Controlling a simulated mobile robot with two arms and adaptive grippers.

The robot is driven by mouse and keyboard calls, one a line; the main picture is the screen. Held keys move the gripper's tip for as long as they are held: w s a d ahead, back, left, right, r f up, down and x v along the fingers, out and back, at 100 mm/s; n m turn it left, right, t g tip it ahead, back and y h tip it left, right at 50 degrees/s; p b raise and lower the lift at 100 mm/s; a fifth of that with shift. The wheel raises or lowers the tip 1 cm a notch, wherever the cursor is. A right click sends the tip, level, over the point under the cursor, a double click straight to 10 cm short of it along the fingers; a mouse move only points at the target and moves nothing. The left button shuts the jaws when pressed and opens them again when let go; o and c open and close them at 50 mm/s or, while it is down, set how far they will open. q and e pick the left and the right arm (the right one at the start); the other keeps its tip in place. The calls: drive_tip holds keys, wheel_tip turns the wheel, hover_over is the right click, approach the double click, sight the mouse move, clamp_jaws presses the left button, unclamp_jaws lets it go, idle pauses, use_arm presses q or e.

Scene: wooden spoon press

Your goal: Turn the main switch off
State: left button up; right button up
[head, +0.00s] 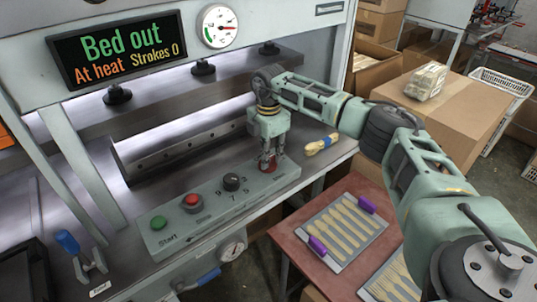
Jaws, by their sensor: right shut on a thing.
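The control box (213,205) lies along the front of the press table. It carries a green Start button (158,222), a red button (193,201), a black knob (232,182) with numbers around it, and at its right end the red main switch (273,168), mostly hidden by my gripper. My right gripper (268,160) points down over that switch, with its fingers shut on it. The switch's exact angle is hard to tell. The display (120,47) reads "Bed out", "At heat", "Strokes 0". My left gripper is out of view.
A round gauge (218,27) sits right of the display. A blue-handled clamp (82,258) stands at the front left. A tray of wooden spoons (338,228) rests on a red-brown table. Cardboard boxes (460,105) stand behind my right arm.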

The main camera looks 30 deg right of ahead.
clamp_jaws()
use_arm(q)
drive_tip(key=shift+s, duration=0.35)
use_arm(e)
drive_tip(key=shift+n, duration=0.3)
drive_tip(key=n, duration=0.4)
drive_tip(key=shift+w, duration=0.15)
drive_tip(key=n, duration=0.4)
drive_tip(key=shift+a+r+n, duration=0.1)
drive_tip(key=shift+n, duration=0.3)
drive_tip(key=n, duration=0.4)
drive_tip(key=shift+w, duration=0.1)
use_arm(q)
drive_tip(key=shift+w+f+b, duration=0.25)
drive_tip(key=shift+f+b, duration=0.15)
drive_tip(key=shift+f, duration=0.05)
use_arm(e)
drive_tip(key=shift+a+n, duration=0.15)
drive_tip(key=shift+n, duration=2.35)
drive_tip(key=o, duration=0.8)
unclamp_jaws()
drive_tip(key=shift+c, duration=0.2)
